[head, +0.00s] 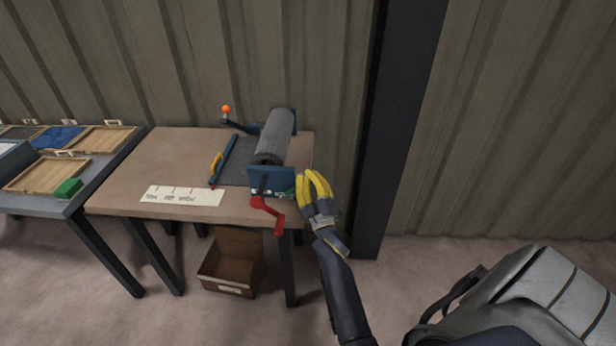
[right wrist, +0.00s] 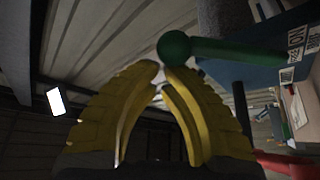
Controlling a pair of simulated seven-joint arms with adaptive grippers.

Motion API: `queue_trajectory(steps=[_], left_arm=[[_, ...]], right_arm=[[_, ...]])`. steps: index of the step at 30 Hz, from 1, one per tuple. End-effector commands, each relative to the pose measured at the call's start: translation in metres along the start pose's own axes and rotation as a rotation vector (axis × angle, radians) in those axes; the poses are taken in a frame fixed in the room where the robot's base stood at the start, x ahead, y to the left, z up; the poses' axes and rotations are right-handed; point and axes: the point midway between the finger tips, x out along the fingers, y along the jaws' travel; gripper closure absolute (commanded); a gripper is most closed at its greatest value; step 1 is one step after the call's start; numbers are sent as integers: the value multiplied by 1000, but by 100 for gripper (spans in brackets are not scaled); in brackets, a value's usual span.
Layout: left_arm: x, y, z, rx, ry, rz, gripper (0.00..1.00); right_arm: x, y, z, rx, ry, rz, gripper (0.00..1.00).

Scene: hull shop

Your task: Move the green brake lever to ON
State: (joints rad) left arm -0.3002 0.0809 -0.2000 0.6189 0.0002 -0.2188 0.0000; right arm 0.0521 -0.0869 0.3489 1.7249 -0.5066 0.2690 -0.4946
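The green brake lever (head: 289,193) sticks out from the blue end plate (head: 271,181) of a roller machine on the bench. In the right wrist view the lever (right wrist: 235,51) ends in a round green knob (right wrist: 174,47). White ON lettering (right wrist: 296,40) shows on the blue plate near the lever's base. My right gripper (head: 314,177) has yellow fingers and is beside the lever, to its right. Its fingertips (right wrist: 160,72) are together with nothing seen between them, and the knob is right at the tips. I cannot tell whether they touch. My left gripper is not in view.
A red crank (head: 268,213) hangs below the end plate, close to my right gripper. The grey roller (head: 276,135) lies behind. A marked white strip (head: 182,196) is on the bench. A cardboard box (head: 232,264) stands underneath. A dark post (head: 400,120) rises to the right.

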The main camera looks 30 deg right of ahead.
Motion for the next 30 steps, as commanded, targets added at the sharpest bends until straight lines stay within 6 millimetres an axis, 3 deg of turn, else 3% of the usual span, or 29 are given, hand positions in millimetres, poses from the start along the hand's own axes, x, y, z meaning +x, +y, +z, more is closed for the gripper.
queue_trajectory(steps=[5, 21, 30], left_arm=[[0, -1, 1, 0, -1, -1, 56], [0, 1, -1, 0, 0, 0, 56], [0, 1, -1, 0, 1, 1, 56]], right_arm=[[-11, -1, 1, 0, -2, -2, 100], [-97, 0, 1, 0, -2, -1, 100], [-118, 0, 0, -1, -1, 0, 100]])
